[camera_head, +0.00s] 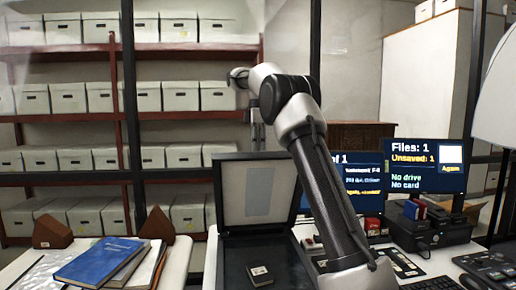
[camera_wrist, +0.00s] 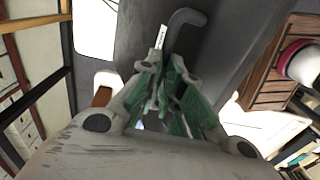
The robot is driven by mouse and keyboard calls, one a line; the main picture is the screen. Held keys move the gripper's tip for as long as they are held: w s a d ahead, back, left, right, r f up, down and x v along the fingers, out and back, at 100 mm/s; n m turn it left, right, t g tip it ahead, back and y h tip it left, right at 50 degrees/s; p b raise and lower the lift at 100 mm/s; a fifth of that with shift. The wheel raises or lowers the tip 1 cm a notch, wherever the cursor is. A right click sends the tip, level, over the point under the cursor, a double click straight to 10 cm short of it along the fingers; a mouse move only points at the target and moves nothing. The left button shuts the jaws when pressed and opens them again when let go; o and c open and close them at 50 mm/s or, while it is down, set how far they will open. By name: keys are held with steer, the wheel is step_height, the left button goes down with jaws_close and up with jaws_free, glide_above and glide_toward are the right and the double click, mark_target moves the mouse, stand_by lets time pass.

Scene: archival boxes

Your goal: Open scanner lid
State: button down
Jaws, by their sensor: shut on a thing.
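The scanner lid (camera_head: 229,190) stands raised, close to upright, at the back of the dark scanner bed (camera_head: 236,258), its pale inner panel facing my head camera. A small book-like item (camera_head: 260,275) lies on the bed. The exact contact is partly hidden by the fingers.
Two monitors stand right of the scanner; the right one (camera_head: 425,165) reads "Files: 1". A dark device (camera_head: 430,232) and a keyboard (camera_head: 432,284) sit before it. A blue book (camera_head: 98,262) tops a stack at left. Shelves of archival boxes (camera_head: 67,97) fill the back.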

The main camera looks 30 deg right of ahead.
steer(key=shift+w+f, duration=0.15)
steer(key=shift+f, duration=0.8)
steer(key=c, duration=1.8)
jaws_free()
steer(key=o, duration=0.3)
steer(key=shift+w+d+f, duration=0.2)
steer(key=shift+w+f, duration=0.1)
steer(key=shift+w, duration=0.1)
steer(key=shift+s+r, duration=0.15)
steer(key=shift+r, duration=0.15)
steer(key=shift+a, duration=0.1)
steer(key=shift+s, duration=0.1)
